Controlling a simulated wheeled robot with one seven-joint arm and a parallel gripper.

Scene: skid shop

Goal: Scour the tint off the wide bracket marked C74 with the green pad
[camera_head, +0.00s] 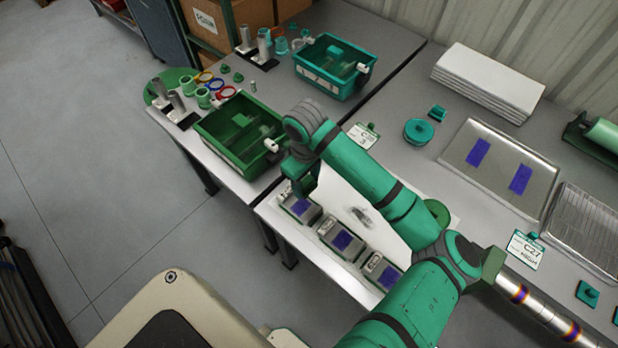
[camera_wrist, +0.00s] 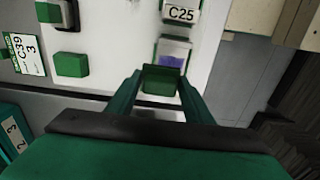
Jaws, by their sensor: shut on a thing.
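My gripper (camera_head: 303,188) is low over the left end of a row of three grey brackets. In the wrist view its fingers (camera_wrist: 160,82) are shut on a green block (camera_wrist: 162,79), which looks like the pad. Just beyond the block is a grey piece with a blue-violet tint patch (camera_wrist: 171,62); I cannot tell whether they touch. In the head view the left bracket (camera_head: 312,214), middle bracket (camera_head: 326,229) and right bracket (camera_head: 367,264) each bear a blue-violet patch. A label C25 (camera_wrist: 181,13) shows beyond the nearest piece. No C74 mark is legible.
Green bins (camera_head: 243,105) and (camera_head: 318,83) stand at the back. A metal tray (camera_head: 548,185) with two blue-violet patches lies right, near a C27 card (camera_head: 525,250). A C39 card (camera_wrist: 25,54) is left in the wrist view. A white board with a dark smudge lies behind the brackets.

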